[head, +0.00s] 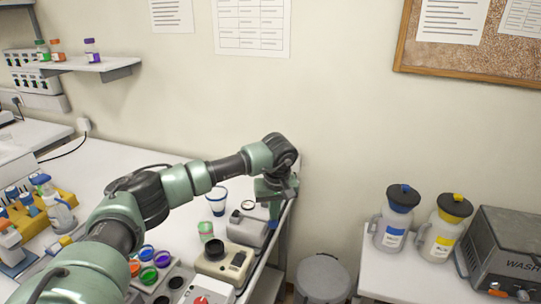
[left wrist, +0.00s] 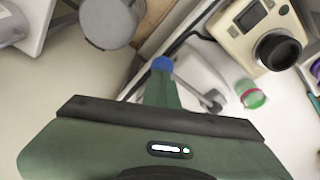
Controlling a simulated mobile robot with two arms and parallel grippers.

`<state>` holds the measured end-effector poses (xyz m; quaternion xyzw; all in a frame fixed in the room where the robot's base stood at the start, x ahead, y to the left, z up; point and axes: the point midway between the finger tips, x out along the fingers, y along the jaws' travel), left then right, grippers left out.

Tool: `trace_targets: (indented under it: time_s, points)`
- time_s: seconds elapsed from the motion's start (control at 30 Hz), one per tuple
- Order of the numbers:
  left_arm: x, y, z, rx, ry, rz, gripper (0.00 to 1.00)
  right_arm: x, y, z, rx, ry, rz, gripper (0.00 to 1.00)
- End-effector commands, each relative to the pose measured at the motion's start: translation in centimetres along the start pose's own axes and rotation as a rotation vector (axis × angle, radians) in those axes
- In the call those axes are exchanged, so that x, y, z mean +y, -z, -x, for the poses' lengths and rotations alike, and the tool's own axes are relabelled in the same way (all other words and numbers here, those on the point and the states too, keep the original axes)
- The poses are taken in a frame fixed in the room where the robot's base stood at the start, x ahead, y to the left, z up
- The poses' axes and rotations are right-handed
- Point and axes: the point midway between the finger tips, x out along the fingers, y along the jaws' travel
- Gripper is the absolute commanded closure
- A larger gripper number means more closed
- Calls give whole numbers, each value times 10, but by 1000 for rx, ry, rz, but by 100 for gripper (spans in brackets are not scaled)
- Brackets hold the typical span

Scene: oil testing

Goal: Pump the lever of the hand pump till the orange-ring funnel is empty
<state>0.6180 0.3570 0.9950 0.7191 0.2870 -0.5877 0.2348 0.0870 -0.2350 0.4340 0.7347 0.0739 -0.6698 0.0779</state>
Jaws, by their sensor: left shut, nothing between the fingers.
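The hand pump (head: 245,231) is a pale grey box near the right end of the bench, with a small round gauge (head: 248,206) at its back. Its body also shows in the left wrist view (left wrist: 196,74). My left gripper (head: 274,212) is shut and empty, pointing down beside the pump's right end. It also shows in the left wrist view (left wrist: 163,65), its blue tips close to the pump body; contact cannot be told.
A beige device (head: 226,261) with a black round top and a green cup (head: 205,231) stand left of the pump. A blue-rimmed cup (head: 217,200) stands behind. Two jugs (head: 394,222) stand at the right.

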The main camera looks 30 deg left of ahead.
Motion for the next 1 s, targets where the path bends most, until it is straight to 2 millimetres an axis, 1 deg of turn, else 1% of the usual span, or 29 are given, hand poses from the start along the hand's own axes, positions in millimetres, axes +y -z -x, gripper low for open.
trace_targets:
  time_s: [0.27, 0.37, 1.0]
  points:
    - [-1, 0, 0, 0, 2, 1, 100, 0, 0, 0, 0, 0, 0, 64]
    - [-2, 2, 4, 0, 2, 1, 100, 0, 0, 3, 0, 0, 0, 64]
    - [-15, 22, 62, 1, 1, 1, 100, 1, 4, 43, 0, 0, 0, 64]
